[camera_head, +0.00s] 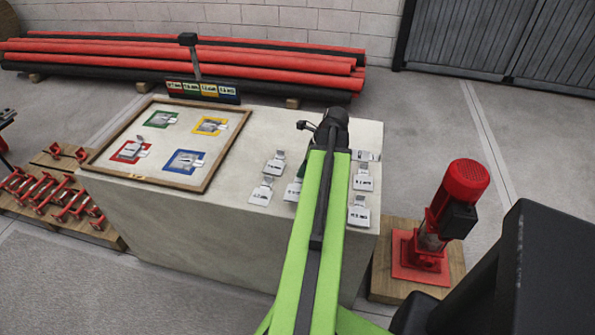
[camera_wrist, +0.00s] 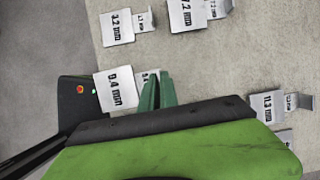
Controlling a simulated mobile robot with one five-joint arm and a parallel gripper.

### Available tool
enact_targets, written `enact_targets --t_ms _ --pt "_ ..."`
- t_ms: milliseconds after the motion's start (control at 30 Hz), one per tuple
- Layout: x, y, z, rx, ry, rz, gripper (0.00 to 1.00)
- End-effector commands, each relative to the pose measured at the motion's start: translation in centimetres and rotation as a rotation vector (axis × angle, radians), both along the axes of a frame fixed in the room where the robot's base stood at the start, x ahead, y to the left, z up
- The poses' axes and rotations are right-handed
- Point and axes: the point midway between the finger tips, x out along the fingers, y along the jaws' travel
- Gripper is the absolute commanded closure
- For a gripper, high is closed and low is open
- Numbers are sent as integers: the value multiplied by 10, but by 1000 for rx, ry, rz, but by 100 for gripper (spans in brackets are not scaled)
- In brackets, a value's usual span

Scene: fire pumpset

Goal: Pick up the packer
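Several grey metal packers with printed sizes lie on the pale table top. In the wrist view, a packer marked 9.4 mm (camera_wrist: 116,92) lies just left of my gripper (camera_wrist: 158,76), its small tab close by the green fingertips. The two fingers are near each other; whether they touch the tab or hold it I cannot tell. Other packers are 3.2 mm (camera_wrist: 116,27), 7.2 mm (camera_wrist: 187,14) and 11.3 mm (camera_wrist: 268,105). In the head view, loose packers (camera_head: 262,191) (camera_head: 359,213) lie on both sides of my green arm, which hides the fingers and part of one packer.
A wood-framed board (camera_head: 207,185) with green, yellow, blue and red squares holding pieces lies on the table's left (camera_head: 250,125). A small coloured sign (camera_head: 203,90) stands behind it. A red pump (camera_head: 440,215) stands right of the table. Red pipes (camera_head: 200,60) lie behind.

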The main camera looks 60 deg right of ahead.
Motion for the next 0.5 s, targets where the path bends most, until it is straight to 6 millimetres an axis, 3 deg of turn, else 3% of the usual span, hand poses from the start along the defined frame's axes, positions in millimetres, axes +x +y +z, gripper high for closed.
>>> enact_targets --t_ms 33,300,500 --pt "-13 -2 14 1 -1 -4 100" --pt "-71 -16 49 1 -1 -3 100" --pt "-93 -21 58 1 -1 -1 100"
